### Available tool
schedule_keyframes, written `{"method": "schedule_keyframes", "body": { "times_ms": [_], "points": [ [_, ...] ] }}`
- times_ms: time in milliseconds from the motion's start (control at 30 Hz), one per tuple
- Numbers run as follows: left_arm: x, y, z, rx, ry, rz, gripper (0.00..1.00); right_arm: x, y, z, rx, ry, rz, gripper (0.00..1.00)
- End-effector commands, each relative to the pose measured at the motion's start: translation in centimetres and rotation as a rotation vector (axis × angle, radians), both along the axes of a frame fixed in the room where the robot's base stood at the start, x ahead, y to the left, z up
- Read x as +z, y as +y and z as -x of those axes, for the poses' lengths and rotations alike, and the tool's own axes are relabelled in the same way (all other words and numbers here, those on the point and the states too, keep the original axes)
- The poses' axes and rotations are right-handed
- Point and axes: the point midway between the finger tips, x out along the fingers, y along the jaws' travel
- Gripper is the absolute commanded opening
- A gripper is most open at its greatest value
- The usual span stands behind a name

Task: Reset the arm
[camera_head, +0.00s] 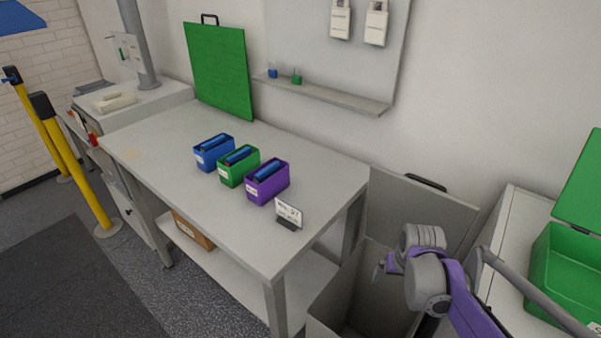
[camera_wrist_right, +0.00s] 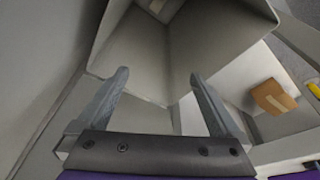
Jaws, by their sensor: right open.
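My right gripper (camera_head: 381,268) is at the lower right of the head view, above the open grey bin (camera_head: 350,295). In the right wrist view its two fingers (camera_wrist_right: 157,92) are spread apart with nothing between them. The bin's inside (camera_wrist_right: 185,50) shows beyond the fingertips. My right arm, grey and purple, comes in from the lower right corner. My left gripper and arm do not show in the head view.
A grey table (camera_head: 170,185) holds blue (camera_head: 212,155), green (camera_head: 237,170) and purple (camera_head: 265,188) boxes and a small sign (camera_head: 288,213). A cardboard box (camera_head: 193,230) sits on the lower shelf. A green open case (camera_head: 566,262) stands at right. Yellow posts (camera_head: 75,160) stand at left.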

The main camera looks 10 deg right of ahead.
Motion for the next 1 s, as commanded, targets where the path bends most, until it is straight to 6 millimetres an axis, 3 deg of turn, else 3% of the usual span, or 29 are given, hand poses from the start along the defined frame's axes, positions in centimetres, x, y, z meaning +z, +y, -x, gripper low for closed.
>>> {"method": "schedule_keyframes", "body": {
  "times_ms": [133, 233, 400, 600, 800, 1000],
  "points": [
    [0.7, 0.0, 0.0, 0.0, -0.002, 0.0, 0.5, 1.0, 1.2, 0.7, 0.021, -0.009, 0.002, 1.0],
    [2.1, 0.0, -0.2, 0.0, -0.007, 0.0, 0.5, 2.9, 3.8, 2.2, 0.068, -0.03, 0.008, 1.0],
    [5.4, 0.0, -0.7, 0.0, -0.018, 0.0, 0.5, 6.6, 9.5, 6.7, 0.185, -0.087, 0.02, 1.0],
    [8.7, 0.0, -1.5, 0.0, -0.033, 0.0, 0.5, 8.6, 14.0, 11.3, 0.308, -0.157, 0.031, 1.0],
    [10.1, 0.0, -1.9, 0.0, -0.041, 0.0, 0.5, 8.9, 15.7, 13.4, 0.367, -0.194, 0.037, 1.0],
    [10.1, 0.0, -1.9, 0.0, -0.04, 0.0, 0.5, 8.7, 15.9, 13.7, 0.374, -0.198, 0.037, 1.0]
  ]
}}
